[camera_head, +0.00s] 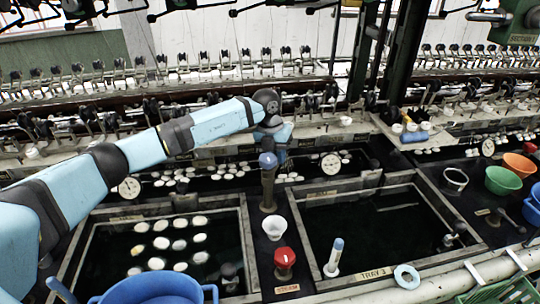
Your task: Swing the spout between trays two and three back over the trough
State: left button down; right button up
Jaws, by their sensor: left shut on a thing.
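The spout (268,190) is a dark upright pipe on the divider between the two nearest trays, with a bluish top. Tray two (248,243), on the left, holds dark water and several pale cocoons. Tray three (373,273), on the right, carries a "TRAY 3" label. My left arm comes in from the left and bends down behind the pipe's top. My left gripper (276,157) is there, shut on the spout; its fingers are mostly hidden. I cannot clearly make out which way the outlet points. The dark trough (220,184) with floating cocoons runs behind the trays. My right gripper is out of view.
A red steam knob (285,258) and a white cup (274,228) stand on the divider before the spout. A blue bucket (155,290) is at the front left. A gauge (331,164) stands behind tray three. Bowls (503,181) crowd the right edge.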

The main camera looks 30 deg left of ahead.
pick_arm(q)
jog(key=c, duration=1.1)
grip_release()
jog(key=shift+o, duration=0.2)
jog(key=shift+r, duration=0.15)
notch_tip(320, 180, up, 13)
jog(key=a, duration=0.2)
jog(key=shift+s+a+r, duration=0.2)
jog(key=shift+a, duration=0.2)
